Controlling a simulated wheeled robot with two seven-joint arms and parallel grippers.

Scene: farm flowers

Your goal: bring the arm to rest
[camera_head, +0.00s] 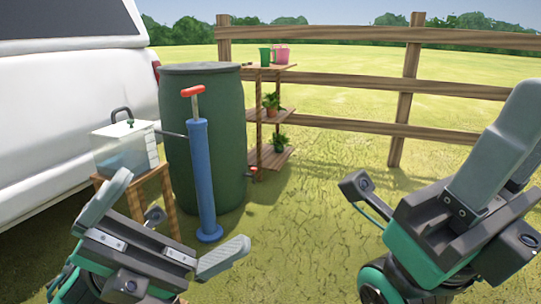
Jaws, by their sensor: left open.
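My left gripper (165,225) is at the lower left of the head view, with its two grey fingers spread wide and nothing between them. It appears in front of a small wooden stand and a blue pump. My right arm (455,215) is at the lower right, in front of bare grass. One large grey finger (497,140) points up there, and a smaller dark part with a round lens (358,185) sticks out to the left. I cannot tell how far apart the right fingers are.
A white vehicle (70,110) fills the left. A clear tank (125,150) sits on a wooden stand (165,195) beside a blue pump (203,175) and a green barrel (230,125). A plant shelf (270,72) stands by the wooden fence (345,82). Grass between the arms is clear.

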